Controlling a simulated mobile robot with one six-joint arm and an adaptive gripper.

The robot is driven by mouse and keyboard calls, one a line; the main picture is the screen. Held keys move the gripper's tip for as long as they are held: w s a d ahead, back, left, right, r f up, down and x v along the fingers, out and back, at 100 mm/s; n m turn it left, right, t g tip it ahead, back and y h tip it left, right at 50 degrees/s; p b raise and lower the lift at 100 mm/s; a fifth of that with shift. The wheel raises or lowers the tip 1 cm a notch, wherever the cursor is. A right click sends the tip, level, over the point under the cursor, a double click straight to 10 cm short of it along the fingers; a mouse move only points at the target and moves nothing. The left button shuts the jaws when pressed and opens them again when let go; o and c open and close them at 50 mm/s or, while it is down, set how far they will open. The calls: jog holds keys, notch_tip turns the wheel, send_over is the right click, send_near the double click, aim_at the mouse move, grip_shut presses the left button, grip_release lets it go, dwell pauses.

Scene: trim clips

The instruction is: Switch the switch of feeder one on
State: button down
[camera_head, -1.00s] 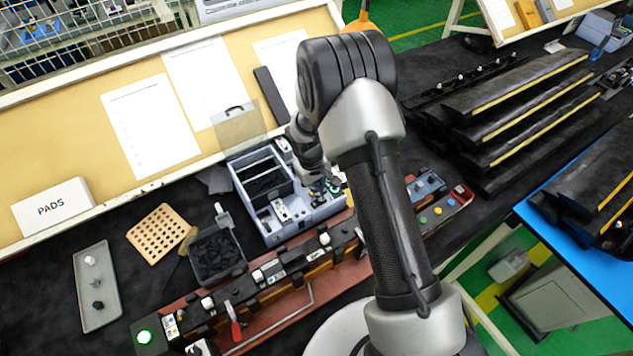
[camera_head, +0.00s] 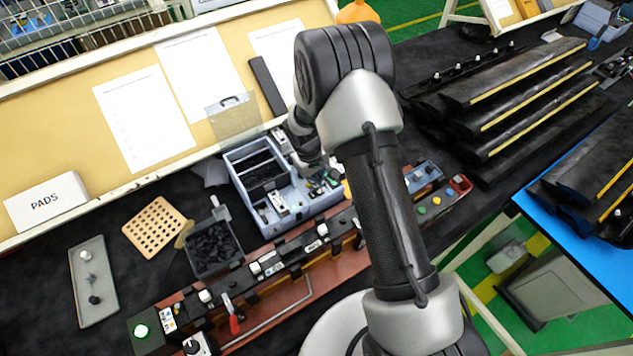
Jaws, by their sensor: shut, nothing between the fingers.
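A blue-grey feeder unit (camera_head: 294,213) with an open bin of dark parts stands behind the long fixture. A small pale panel (camera_head: 279,203) with a dark part, perhaps a switch, is on its front. Another small light panel (camera_head: 279,136) is at its back corner. I cannot read any label, so which feeder is number one and its switch position are unclear. My gripper (camera_head: 324,180) is over the right end of the unit, small and partly hidden by my arm. It looks shut and empty; whether it touches anything cannot be told.
A black parts bin (camera_head: 213,250), perforated tan board (camera_head: 154,227) and grey tray (camera_head: 93,280) lie left. Stacked dark trims (camera_head: 520,80) are right.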

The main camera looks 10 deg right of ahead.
aim_at(308, 195)
jog(key=shift+s+a+r, duration=0.1)
jog(key=shift+s+a, duration=0.15)
jog(key=shift+a, duration=0.5)
jog(key=shift+r, duration=0.4)
notch_tip(308, 195, up, 11)
jog(key=a, duration=0.1)
jog(key=shift+s+a, duration=0.25)
